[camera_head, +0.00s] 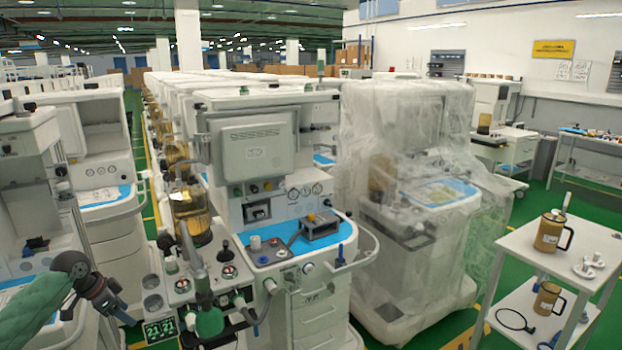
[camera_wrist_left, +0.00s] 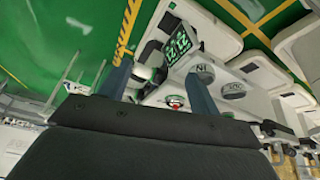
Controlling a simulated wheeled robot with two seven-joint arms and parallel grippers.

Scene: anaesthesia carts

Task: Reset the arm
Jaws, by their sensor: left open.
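My left arm comes in from the lower left of the head view in a green sleeve. My left gripper (camera_head: 122,312) is dark and points down and to the right, beside the left front of the nearest anaesthesia cart (camera_head: 318,278). The left wrist view shows its two fingers (camera_wrist_left: 160,88) spread apart with nothing between them. Beyond them is a white cart part with a small green-digit display (camera_wrist_left: 180,44), which also shows in the head view (camera_head: 160,329). My right gripper is in neither view.
A cart under clear plastic (camera_head: 375,285) stands right of the nearest one. Another cart (camera_head: 105,212) stands close at left. A white side table (camera_head: 517,243) with brown jugs (camera_head: 549,236) is at the right. Green floor (camera_head: 468,318) shows between them.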

